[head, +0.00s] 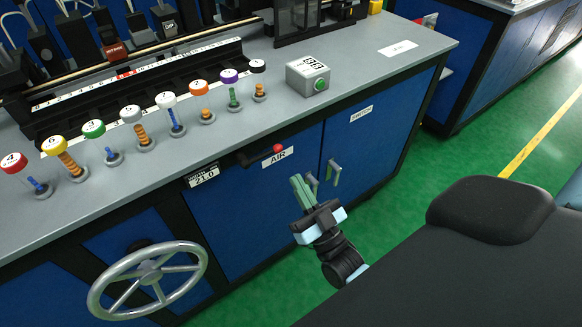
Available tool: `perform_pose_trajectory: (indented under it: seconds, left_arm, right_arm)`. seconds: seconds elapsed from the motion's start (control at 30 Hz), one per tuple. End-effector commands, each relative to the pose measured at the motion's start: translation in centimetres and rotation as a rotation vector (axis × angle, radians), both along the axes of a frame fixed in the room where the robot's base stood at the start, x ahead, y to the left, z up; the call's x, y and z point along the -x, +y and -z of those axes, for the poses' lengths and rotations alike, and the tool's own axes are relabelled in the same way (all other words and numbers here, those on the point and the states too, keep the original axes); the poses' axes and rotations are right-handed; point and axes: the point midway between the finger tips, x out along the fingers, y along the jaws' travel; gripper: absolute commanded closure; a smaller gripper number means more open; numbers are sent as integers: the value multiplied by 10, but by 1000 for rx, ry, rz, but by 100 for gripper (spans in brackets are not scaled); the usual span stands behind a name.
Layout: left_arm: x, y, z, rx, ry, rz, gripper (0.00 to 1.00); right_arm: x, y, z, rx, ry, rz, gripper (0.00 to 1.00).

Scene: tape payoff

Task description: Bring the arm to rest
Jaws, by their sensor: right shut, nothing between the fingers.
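My right gripper (301,190) is in front of the blue cabinet doors, below the bench top and beside the door handles. Its greenish fingers are together with nothing between them, and they point up and toward the cabinet. In the picture the fingertips lie close to the nearer door handle (312,183); I cannot tell whether they touch it. My right arm (343,262) comes up from the lower right, partly hidden behind my dark body. My left gripper is not in view.
A grey handwheel (150,280) juts from the cabinet front at lower left. A red-knobbed AIR lever (278,149) sits under the bench edge (330,100). Numbered coloured knobs (94,129) and a green-button box (320,84) stand on top. Green floor (400,205) is clear to the right.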

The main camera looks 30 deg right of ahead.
Motion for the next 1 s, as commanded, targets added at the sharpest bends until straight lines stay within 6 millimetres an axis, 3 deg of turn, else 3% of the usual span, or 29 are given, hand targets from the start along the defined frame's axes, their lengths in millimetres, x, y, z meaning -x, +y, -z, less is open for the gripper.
perform_pose_trajectory:
  seconds: [0.73, 0.87, 1.0]
  left_arm:
    - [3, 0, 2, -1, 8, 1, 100]
    - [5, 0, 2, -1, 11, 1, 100]
    - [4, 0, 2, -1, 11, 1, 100]
  right_arm:
    - [7, 1, 7, 2, 20, -3, 100]
    - [23, 9, 37, 14, 160, -28, 100]
    - [68, 25, 100, 41, 465, -79, 100]
